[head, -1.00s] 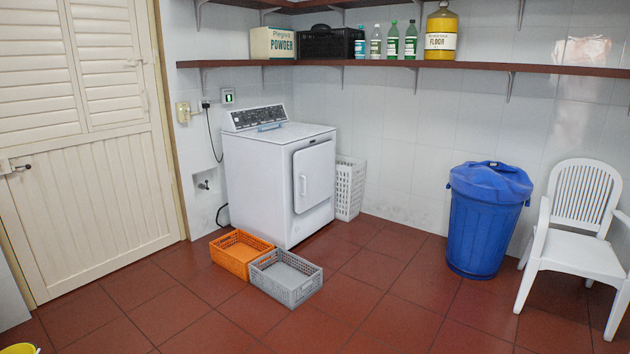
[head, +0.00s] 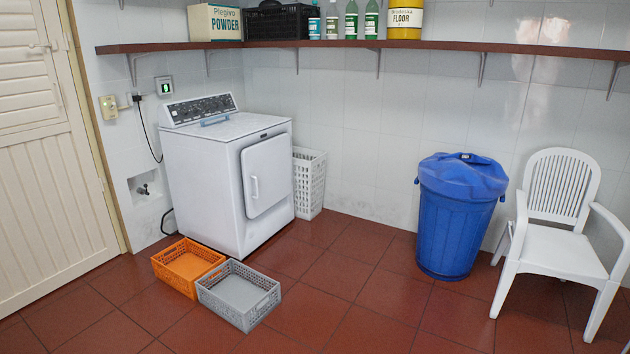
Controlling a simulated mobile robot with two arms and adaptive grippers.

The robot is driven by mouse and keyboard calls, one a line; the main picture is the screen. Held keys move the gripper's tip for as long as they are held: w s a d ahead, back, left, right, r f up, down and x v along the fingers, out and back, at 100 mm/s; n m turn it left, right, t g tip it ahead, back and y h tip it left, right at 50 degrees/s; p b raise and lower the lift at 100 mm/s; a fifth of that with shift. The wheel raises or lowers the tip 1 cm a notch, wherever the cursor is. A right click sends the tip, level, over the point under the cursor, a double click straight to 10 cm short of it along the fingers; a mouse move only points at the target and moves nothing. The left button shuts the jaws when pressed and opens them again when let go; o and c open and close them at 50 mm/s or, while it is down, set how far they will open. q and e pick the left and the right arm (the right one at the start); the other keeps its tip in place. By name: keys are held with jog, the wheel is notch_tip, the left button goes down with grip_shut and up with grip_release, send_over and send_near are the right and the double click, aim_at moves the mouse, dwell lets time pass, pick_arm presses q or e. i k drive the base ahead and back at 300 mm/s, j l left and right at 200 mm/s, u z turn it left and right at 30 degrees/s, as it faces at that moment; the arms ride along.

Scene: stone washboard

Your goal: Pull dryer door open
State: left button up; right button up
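The white dryer (head: 200,190) stands in the corner against the tiled wall, with a dark control panel on top at the back. Its square door (head: 265,176) is on the front side facing right and looks shut. A white vertical handle (head: 255,188) sits near the door's left edge. Neither of my grippers shows in the head view.
An orange crate (head: 188,264) and a grey crate (head: 238,294) lie on the floor before the dryer. A white basket (head: 309,183) stands right of it. A blue bin (head: 455,215) and white chair (head: 560,235) stand further right. The red floor (head: 350,290) between is clear.

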aim_at(266, 165)
jog(key=i+z, duration=0.25)
jog(key=i, duration=2.05)
